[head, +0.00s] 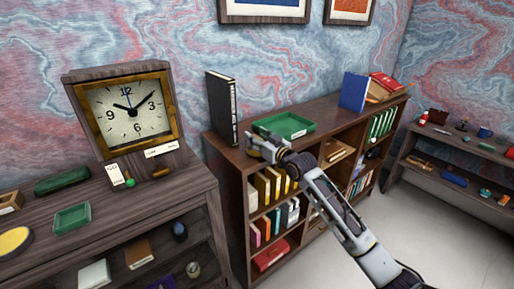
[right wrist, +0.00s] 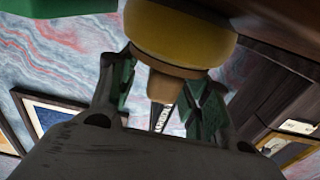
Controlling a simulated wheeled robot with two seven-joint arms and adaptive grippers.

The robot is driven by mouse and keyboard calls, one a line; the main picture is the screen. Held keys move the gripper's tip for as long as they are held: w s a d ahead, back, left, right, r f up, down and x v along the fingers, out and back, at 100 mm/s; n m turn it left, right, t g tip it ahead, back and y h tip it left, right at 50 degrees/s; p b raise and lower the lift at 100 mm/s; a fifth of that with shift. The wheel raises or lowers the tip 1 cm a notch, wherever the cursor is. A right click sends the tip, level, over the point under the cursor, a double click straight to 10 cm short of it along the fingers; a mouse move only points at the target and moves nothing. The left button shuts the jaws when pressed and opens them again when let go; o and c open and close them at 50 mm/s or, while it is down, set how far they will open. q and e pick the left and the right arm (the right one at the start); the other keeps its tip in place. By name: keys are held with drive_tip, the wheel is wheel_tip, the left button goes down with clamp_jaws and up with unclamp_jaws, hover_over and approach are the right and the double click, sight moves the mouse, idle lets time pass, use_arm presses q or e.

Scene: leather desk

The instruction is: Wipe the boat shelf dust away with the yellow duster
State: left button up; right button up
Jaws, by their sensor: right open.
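My right gripper (head: 262,148) is over the left end of the brown bookcase, beside the green tray. In the right wrist view its two fingers (right wrist: 163,98) are apart, one on each side of a tan handle-like stem (right wrist: 165,86). The stem joins a round yellow head (right wrist: 180,38), which looks like the yellow duster. Whether the fingers touch the stem I cannot tell. In the head view the duster cannot be made out clearly at the gripper. No boat and no dust can be made out. My left gripper is not in view.
The bookcase (head: 240,147) bears a black binder (head: 221,108), a green tray (head: 284,125), a blue book (head: 353,92) and red books (head: 387,85). A clock (head: 125,111) stands on the left cabinet, with a yellow disc (head: 14,241). A low shelf (head: 445,149) with small objects stands right.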

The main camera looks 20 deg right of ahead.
sight(257, 137)
clamp_jaws()
idle(0.3)
drive_tip(key=shift+r, duration=0.1)
drive_tip(key=shift+r, duration=4.95)
